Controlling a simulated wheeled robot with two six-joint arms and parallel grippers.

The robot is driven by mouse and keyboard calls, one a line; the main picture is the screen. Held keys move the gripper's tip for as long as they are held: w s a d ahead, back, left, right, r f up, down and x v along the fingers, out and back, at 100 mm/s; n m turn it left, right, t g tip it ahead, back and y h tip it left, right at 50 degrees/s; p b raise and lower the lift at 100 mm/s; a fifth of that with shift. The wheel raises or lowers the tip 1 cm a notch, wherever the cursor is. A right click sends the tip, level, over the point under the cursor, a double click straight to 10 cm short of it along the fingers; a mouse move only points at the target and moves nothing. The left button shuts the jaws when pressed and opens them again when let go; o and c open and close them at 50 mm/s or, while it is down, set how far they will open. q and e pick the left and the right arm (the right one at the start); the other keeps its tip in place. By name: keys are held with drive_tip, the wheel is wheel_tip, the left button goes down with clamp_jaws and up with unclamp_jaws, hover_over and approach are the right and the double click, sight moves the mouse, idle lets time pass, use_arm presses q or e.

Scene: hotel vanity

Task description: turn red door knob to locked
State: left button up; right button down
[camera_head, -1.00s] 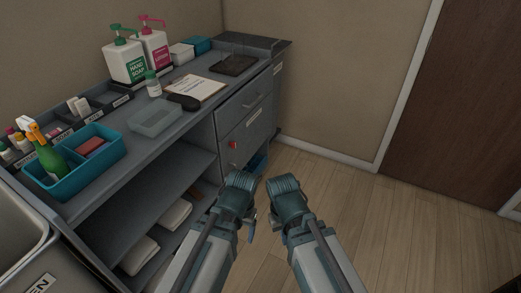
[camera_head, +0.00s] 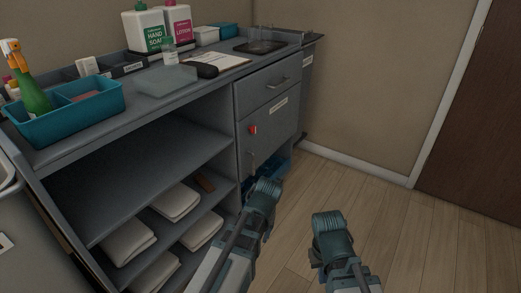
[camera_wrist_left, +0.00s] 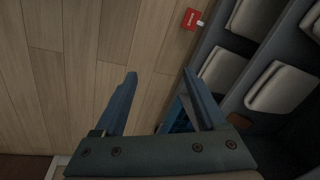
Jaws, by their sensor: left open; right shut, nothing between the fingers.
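The red knob (camera_head: 252,130) is on the front of the grey cabinet door (camera_head: 280,130), below the drawer, in the head view. Its exact turn is too small to read. My left gripper (camera_head: 265,190) is below and slightly right of the knob, apart from it. The left wrist view shows its two fingers (camera_wrist_left: 160,75) spread with nothing between them. My right gripper (camera_head: 331,230) is lower and farther right, over the floor, shut and empty; its fingertips are hard to make out.
The vanity top holds a teal caddy (camera_head: 70,107), a clear box (camera_head: 166,80), bottles and a clipboard (camera_head: 220,61). Folded towels (camera_head: 174,202) lie on open shelves left of the door. A small red lettered item (camera_wrist_left: 190,19) shows in the wrist view. Wooden floor at right is clear.

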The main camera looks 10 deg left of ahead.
use_arm(q)
drive_tip(key=w+a+f+n+y+b, duration=0.2)
drive_tip(key=w+a+f+b, duration=0.3)
drive_tip(key=w, duration=0.3)
drive_tip(key=n+t+y+b, duration=0.1)
drive_tip(key=n+t+y, duration=0.4)
drive_tip(key=n+y, duration=0.7)
approach(255, 130)
drive_tip(key=shift+m+y, duration=0.4)
drive_tip(key=x, duration=0.6)
drive_tip(key=f+x, duration=0.1)
drive_tip(key=x, duration=0.2)
drive_tip(key=shift+w, duration=0.1)
use_arm(e)
wheel_tip(255, 130, down, 9)
drive_tip(key=shift+r, duration=0.2)
use_arm(q)
clamp_jaws()
